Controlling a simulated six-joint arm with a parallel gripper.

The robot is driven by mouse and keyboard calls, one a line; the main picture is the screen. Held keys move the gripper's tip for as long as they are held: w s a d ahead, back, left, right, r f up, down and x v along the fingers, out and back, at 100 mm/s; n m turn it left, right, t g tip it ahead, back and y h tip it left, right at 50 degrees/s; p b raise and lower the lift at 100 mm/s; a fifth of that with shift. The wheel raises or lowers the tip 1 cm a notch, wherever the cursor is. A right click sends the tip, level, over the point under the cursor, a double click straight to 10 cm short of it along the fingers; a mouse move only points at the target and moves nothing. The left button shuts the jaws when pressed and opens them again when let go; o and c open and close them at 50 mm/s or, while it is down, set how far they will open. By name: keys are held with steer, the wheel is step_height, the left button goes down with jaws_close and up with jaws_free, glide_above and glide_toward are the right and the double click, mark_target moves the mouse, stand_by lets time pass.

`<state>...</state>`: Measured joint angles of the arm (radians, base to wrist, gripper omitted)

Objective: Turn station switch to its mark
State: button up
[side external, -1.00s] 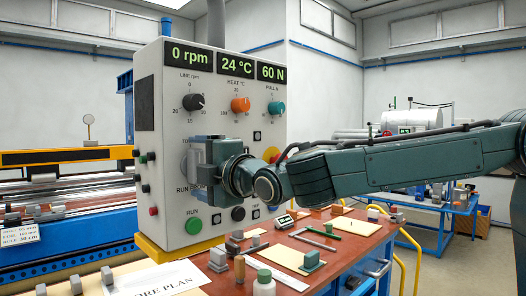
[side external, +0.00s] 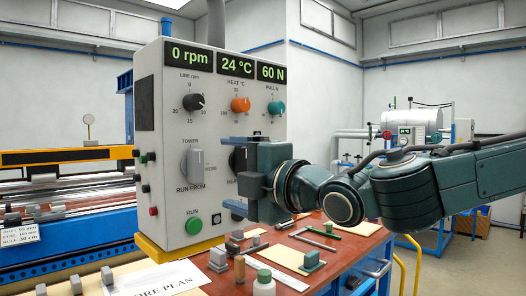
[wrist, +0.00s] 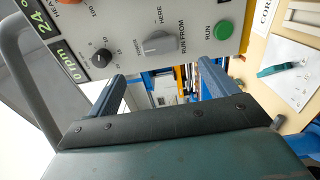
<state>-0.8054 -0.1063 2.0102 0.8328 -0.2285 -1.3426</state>
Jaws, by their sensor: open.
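The station switch (side external: 194,166), a grey lever knob on the white control panel, sits between the words TOWER and RUN FROM, with HERE printed at its right. Its lever stands upright in the side view. In the wrist view the switch (wrist: 158,44) shows turned sideways, its long axis running from TOWER toward RUN FROM. My gripper (side external: 226,172) is open and empty, to the right of the switch and apart from it. Its fingers partly cover a black knob (side external: 237,160) in the side view. In the wrist view the switch lies beyond the gap between the fingers (wrist: 160,76).
The green RUN button (side external: 194,225) is below the switch. The LINE rpm (side external: 194,102), HEAT (side external: 240,105) and PULL (side external: 275,108) knobs are above.

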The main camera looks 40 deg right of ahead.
steer(key=shift+s, duration=1.55)
steer(key=s+d+f+m+g+h, duration=0.1)
steer(key=s+d+f+m+g, duration=0.2)
steer(key=d+f+m, duration=0.3)
steer(key=s+d+f+m+g, duration=0.3)
steer(key=d+f+m, duration=0.15)
steer(key=d, duration=0.25)
steer(key=s+d+f+m+g, duration=0.2)
steer(key=s+f+m+g, duration=0.1)
steer(key=s, duration=0.4)
steer(key=s+d+f+m+g+y, duration=0.1)
steer(key=s+f+m+g, duration=0.2)
steer(key=s+f, duration=0.5)
steer(key=shift+s+d+m, duration=0.3)
steer(key=shift+d+m, duration=0.1)
steer(key=shift+m, duration=0.45)
